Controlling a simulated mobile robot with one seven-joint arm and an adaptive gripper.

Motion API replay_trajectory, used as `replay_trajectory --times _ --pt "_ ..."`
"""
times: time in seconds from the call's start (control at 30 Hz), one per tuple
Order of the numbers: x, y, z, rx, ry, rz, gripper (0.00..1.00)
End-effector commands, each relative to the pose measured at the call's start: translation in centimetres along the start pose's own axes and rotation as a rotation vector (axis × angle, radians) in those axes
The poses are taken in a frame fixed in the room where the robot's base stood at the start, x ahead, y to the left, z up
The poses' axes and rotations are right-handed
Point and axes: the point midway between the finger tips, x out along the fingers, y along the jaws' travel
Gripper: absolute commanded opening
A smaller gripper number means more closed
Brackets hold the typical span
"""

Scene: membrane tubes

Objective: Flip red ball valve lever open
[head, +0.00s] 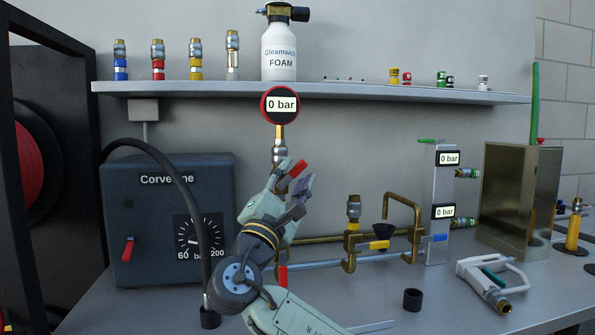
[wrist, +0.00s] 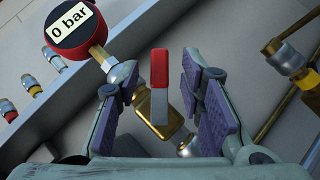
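A red-tipped grey lever (wrist: 158,85) stands upright in the wrist view, in front of a brass valve body (wrist: 172,122). Its red tip also shows in the head view (head: 298,168), among my fingertips. The valve body is on the pipe below a round red gauge (head: 280,105) reading 0 bar; the gauge is also at upper left in the wrist view (wrist: 75,28). My gripper (wrist: 158,95) is open, its purple pads on either side of the lever with gaps showing. In the head view my gripper (head: 294,175) hides the lower valve.
A black hose (head: 180,190) arches beside my arm. Brass piping (head: 352,240) and a hook-shaped pipe (head: 403,205) are right. A shelf (head: 350,92) with fittings and a foam bottle (head: 279,50) is above.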

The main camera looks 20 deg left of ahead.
Motion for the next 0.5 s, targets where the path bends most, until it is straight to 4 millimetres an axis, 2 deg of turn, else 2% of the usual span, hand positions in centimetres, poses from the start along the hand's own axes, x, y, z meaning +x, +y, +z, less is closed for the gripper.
replay_trajectory --times 0.1,0.3,0.5 --pt "-2.8 0.0 -0.1 0.002 0.004 0.002 0.35" --pt "-6.8 0.0 -0.1 0.003 0.004 0.001 0.35" --pt "-9.0 0.0 0.0 0.001 0.001 0.0 0.35"
